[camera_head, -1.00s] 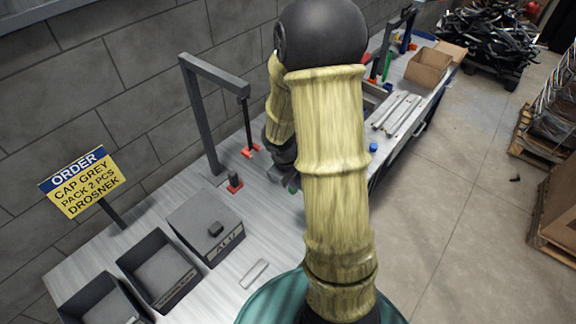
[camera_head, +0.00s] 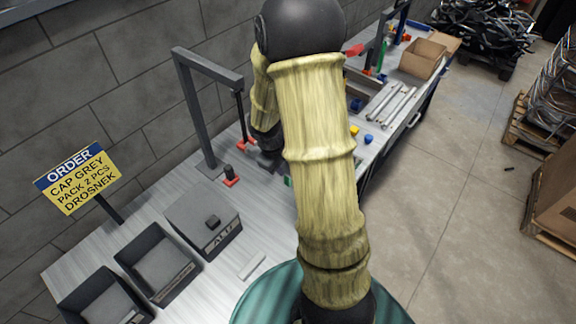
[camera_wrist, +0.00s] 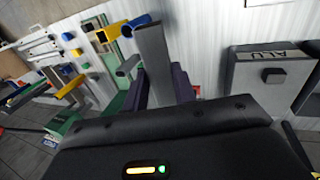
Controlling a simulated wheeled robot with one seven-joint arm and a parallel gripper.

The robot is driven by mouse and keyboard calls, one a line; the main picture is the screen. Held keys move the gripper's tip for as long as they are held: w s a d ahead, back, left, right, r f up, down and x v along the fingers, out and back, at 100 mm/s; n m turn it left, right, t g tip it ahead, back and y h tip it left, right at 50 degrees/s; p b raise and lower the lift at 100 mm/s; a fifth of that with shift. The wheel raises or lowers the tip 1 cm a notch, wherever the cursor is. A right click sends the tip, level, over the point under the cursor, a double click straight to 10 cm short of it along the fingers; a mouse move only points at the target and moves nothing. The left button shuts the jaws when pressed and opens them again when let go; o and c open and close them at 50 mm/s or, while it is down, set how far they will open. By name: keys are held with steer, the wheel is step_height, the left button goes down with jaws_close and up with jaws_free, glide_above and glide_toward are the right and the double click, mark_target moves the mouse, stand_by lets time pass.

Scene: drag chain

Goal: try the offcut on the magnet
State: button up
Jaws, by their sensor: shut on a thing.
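My gripper (camera_wrist: 160,90) is shut on a grey bar-like offcut (camera_wrist: 153,55), which stands out between its dark fingers in the wrist view. In the head view my gripper (camera_head: 264,160) is over the bench beside the grey gantry frame (camera_head: 207,100), mostly behind my arm, and the offcut cannot be made out there. A short black cylinder on a red base (camera_head: 231,175) stands at the gantry's foot. A small dark block sits on the grey ALU box (camera_head: 205,238), which also shows in the wrist view (camera_wrist: 240,75). I cannot tell which of these is the magnet.
Two dark open bins (camera_head: 158,265) (camera_head: 88,310) stand left of the ALU box, below an order sign (camera_head: 76,178). A pale strip (camera_head: 251,266) lies on the bench. Metal profiles (camera_head: 390,103) and an open carton (camera_head: 423,60) are at the far end.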

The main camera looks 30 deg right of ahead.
steer(key=shift+w+a+p, duration=0.25)
steer(key=shift+w+a, duration=0.05)
steer(key=shift+w, duration=0.55)
steer(key=shift+w+a+p, duration=0.2)
steer(key=shift+w+a, duration=0.1)
steer(key=shift+w, duration=0.55)
steer(key=shift+w+a, duration=0.5)
steer(key=shift+w, duration=0.35)
steer(key=shift+d, duration=0.15)
steer(key=shift+w+r+p, duration=0.15)
steer(key=shift+w+p, duration=0.1)
steer(key=shift+p, duration=0.05)
steer(key=shift+o, duration=0.2)
steer(key=shift+w, duration=0.45)
